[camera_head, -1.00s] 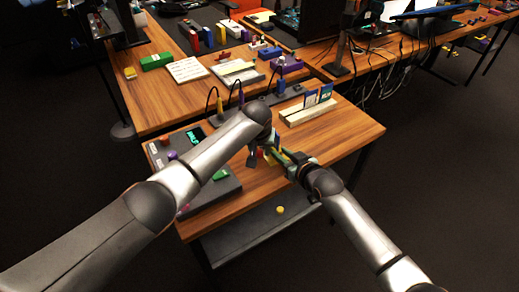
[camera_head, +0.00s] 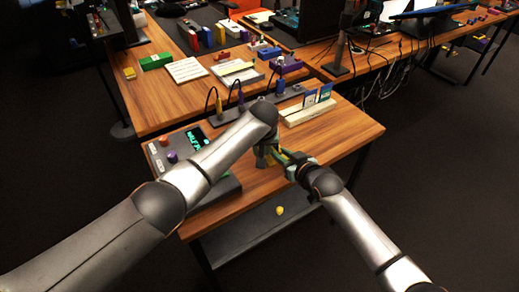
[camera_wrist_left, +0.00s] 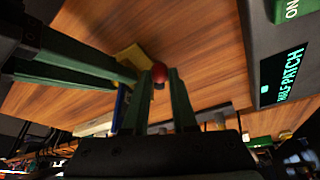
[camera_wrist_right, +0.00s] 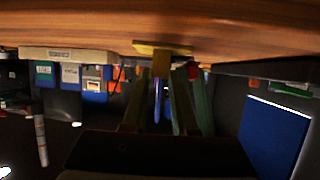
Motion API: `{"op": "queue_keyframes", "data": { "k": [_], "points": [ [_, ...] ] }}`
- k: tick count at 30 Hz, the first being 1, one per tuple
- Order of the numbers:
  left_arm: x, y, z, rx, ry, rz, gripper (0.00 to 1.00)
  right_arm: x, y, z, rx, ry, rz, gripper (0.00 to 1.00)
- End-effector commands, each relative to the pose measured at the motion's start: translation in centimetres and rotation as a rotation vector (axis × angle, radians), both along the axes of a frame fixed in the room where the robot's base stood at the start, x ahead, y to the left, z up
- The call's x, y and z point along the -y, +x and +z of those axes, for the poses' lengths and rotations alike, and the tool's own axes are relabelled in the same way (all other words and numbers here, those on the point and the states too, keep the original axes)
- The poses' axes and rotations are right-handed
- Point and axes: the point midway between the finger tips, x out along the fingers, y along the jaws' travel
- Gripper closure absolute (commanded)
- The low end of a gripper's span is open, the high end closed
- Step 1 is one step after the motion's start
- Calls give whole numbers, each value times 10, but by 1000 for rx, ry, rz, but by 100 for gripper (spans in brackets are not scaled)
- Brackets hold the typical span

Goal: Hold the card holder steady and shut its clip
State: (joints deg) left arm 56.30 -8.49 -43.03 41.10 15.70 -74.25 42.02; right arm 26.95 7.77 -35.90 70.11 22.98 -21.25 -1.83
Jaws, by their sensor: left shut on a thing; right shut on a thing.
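The card holder (camera_wrist_left: 134,58) is yellow with an upright post and a blue part; in the right wrist view its yellow base (camera_wrist_right: 160,48) rests on the wooden table. A red knob (camera_wrist_left: 159,72), by its place part of the clip, shows beside the post. My left gripper (camera_wrist_left: 161,80) is shut on this knob; it also shows in the head view (camera_head: 264,158). My right gripper (camera_head: 284,157) is shut on the holder's post from the right (camera_wrist_right: 156,75). In the head view the grippers hide most of the holder. Whether the clip is shut cannot be told.
A grey console (camera_head: 172,172) with a lit display and a purple ball lies left, under my left arm. A cream rack with blue cards (camera_head: 310,112) stands behind. Bare wood (camera_head: 345,135) lies to the right. A yellow ball (camera_head: 280,211) lies on a lower shelf.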

Motion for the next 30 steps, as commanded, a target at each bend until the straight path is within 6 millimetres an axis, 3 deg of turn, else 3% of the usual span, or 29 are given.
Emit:
{"op": "queue_keyframes", "data": {
  "k": [7, 8, 11, 23, 30],
  "points": [
    [0, 0, 0, 0, 0, 2, 100, 0, 0, -1, -2, -1, 0, 100],
    [0, 0, 0, 0, 0, 2, 72, 0, 0, -1, -2, -1, 0, 100],
    [0, 0, 0, 0, 0, 2, 61, 0, 0, -1, -2, -1, 0, 100],
    [0, 0, 0, 0, 0, -2, 61, 0, 0, -1, -1, 0, 1, 100],
    [-10, 0, -1, 2, 3, -136, 61, 0, 0, 0, -2, 1, 1, 100]
  ]
}}
